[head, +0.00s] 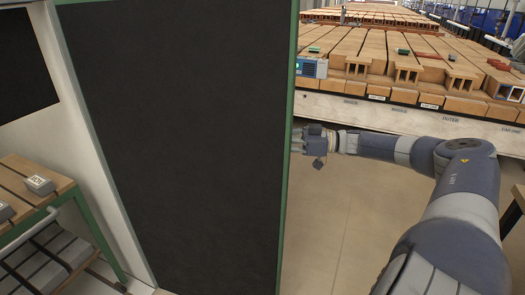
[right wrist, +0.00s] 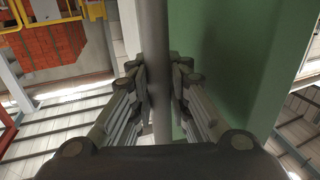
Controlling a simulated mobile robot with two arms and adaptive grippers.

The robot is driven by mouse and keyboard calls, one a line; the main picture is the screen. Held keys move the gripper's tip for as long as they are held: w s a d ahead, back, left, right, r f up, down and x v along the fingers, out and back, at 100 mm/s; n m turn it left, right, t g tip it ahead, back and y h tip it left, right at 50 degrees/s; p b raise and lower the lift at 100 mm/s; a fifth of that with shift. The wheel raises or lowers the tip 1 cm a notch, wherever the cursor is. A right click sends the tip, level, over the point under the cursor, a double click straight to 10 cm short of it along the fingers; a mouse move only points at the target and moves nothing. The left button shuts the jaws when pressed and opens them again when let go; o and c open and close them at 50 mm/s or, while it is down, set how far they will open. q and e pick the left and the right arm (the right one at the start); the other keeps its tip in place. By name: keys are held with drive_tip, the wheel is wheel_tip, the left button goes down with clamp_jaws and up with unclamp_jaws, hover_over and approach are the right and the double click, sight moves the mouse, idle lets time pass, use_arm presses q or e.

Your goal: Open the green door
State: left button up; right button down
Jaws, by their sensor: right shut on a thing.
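The door (head: 180,150) is a tall dark panel with green edges that fills the left middle of the head view. My right gripper (head: 301,140) is at the panel's right green edge, partly hidden by it. In the right wrist view the gripper (right wrist: 162,88) is shut on a vertical grey bar handle (right wrist: 161,45), with a finger on each side of it. The green door surface (right wrist: 230,70) rises just right of the bar. My left gripper is not in view.
Long racks of hollow bricks (head: 440,60) stand behind, right of the door. Bare tiled floor (head: 335,220) lies between the door edge and my right arm. A green-framed table (head: 45,180) with grey blocks stands at left, beside a white wall.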

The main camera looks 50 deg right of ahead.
drive_tip(key=shift+w+d+f, duration=0.15)
drive_tip(key=shift+d, duration=0.2)
drive_tip(key=c, duration=1.5)
unclamp_jaws()
drive_tip(key=shift+d, duration=0.1)
drive_tip(key=shift+s, duration=0.2)
drive_tip(key=v, duration=1.2)
